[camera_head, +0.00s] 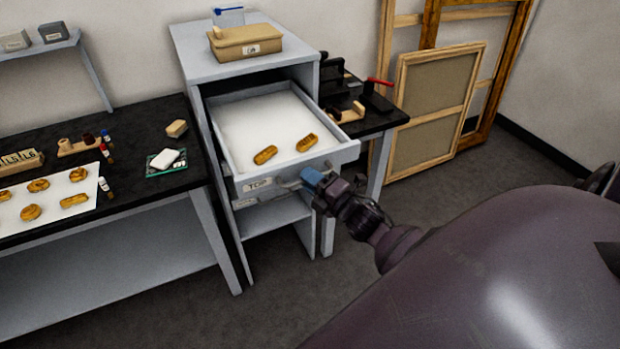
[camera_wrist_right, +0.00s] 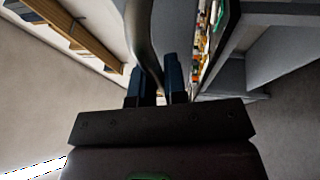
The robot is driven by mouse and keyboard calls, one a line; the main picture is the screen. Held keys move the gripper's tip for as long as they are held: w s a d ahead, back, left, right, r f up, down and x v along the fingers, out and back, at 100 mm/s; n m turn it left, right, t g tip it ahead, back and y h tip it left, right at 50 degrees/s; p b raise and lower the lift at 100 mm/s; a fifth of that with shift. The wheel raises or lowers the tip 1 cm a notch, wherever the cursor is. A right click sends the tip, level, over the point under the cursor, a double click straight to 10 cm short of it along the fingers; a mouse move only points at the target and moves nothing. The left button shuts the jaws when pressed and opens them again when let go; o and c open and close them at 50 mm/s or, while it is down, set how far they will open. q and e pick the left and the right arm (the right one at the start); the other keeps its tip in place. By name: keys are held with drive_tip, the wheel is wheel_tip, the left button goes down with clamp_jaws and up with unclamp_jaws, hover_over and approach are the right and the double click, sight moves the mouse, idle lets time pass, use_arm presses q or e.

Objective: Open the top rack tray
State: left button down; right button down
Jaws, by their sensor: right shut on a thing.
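The top rack tray (camera_head: 257,121) is a pale grey drawer marked "TOP", pulled well out of the grey rack (camera_head: 189,45). Two golden ornate fragments, one at the left (camera_head: 265,155) and one at the right (camera_head: 307,143), lie near its front edge. My right gripper (camera_head: 312,177) is at the tray's front and shut on the tray handle (camera_head: 288,184). In the right wrist view the handle (camera_wrist_right: 143,45) runs as a curved grey bar between the blue fingers (camera_wrist_right: 157,82). My left gripper is not in view.
A tan box (camera_head: 245,42) sits on the rack. The left dark table (camera_head: 110,135) holds a white sheet with several gold fragments. A dark bench (camera_head: 385,122) with tools stands right of the rack. Wooden frames (camera_head: 398,110) lean on the wall. Floor in front is clear.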

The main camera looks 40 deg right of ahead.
idle(0.3)
drive_tip(key=c, duration=1.2)
unclamp_jaws()
drive_tip(key=b+v, duration=0.1)
drive_tip(key=v, duration=0.9)
drive_tip(key=shift+s+b, duration=0.3)
drive_tip(key=shift+s, duration=0.1)
